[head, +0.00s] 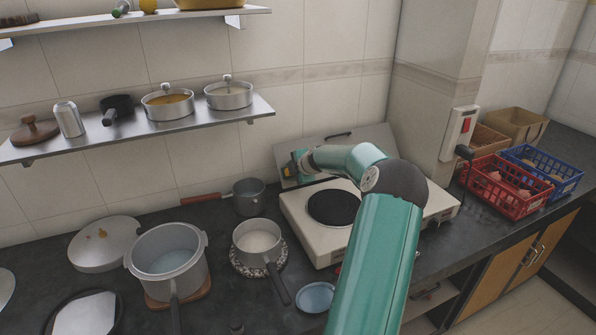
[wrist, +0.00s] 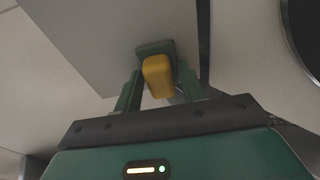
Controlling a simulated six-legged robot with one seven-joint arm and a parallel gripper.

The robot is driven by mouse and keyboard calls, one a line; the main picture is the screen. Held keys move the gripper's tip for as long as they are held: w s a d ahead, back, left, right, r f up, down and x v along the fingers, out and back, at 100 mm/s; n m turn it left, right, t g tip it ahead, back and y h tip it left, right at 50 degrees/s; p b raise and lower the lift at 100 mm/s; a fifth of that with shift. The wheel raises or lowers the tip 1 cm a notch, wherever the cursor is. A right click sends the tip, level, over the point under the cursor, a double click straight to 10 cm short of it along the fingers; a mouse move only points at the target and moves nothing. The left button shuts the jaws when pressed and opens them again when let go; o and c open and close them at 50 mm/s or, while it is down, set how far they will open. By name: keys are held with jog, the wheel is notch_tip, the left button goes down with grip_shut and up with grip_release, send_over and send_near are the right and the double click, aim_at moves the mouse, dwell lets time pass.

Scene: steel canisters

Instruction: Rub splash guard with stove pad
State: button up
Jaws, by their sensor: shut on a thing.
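The splash guard (head: 345,144) is a flat grey panel standing upright behind the white stove (head: 300,228). It also fills the upper part of the wrist view (wrist: 100,40). My gripper (wrist: 158,88) is shut on the stove pad (wrist: 157,74), a yellow block with a dark green base. The pad's green side faces the guard and appears to be at or very near its surface; exact contact is hard to tell. In the head view, my gripper (head: 291,168) is at the guard's left part, and my arm hides part of the stove.
A saucepan with a red handle (head: 249,197) stands left of the stove. A pot (head: 258,242) and a large pot (head: 168,262) stand nearer. Red (head: 497,190) and blue (head: 548,171) baskets are at right. A loaded shelf (head: 150,130) hangs above left.

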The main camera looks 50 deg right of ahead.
jog(key=shift+w+a+f, duration=0.1)
jog(key=shift+w+a, duration=0.4)
jog(key=shift+a, duration=0.4)
jog(key=shift+s+r, duration=0.35)
jog(key=shift+s, duration=0.05)
jog(key=shift+a+v, duration=0.15)
jog(key=shift+v, duration=1.1)
jog(key=shift+a+v, duration=0.15)
jog(key=shift+v, duration=1.15)
jog(key=shift+w+r, duration=0.1)
jog(key=shift+w, duration=0.05)
jog(key=v, duration=0.3)
jog(key=shift+w+a, duration=0.1)
jog(key=shift+a, duration=0.1)
